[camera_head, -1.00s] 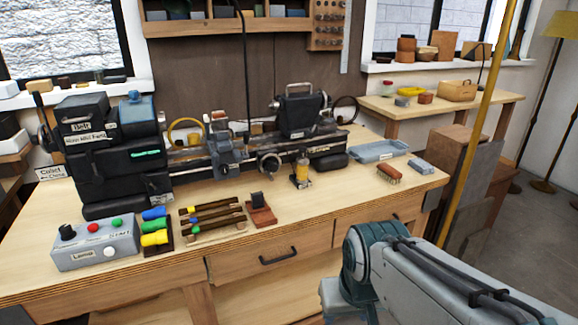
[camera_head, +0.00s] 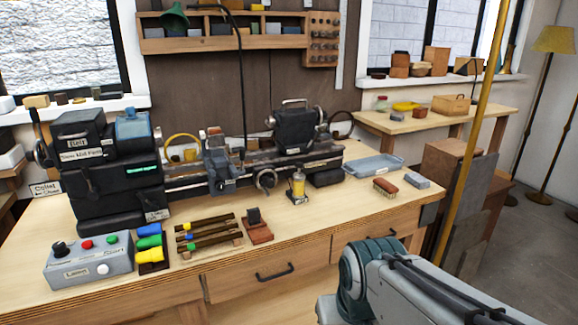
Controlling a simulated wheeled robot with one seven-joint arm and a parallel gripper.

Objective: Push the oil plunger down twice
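The oiler (camera_head: 298,186) is a small upright yellow can on a dark base. It stands on the workbench in front of the lathe, right of the middle. Its plunger at the top is too small to make out clearly. My arm shows at the lower right, in front of the bench and well apart from the oiler. My gripper is not in view.
A black lathe (camera_head: 225,165) runs along the back of the bench (camera_head: 225,251). A red-brown block (camera_head: 257,228), a wooden rack (camera_head: 209,235) and a grey control box (camera_head: 88,261) stand left of the oiler. A brush (camera_head: 385,187) and a blue-grey tray (camera_head: 373,165) lie right.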

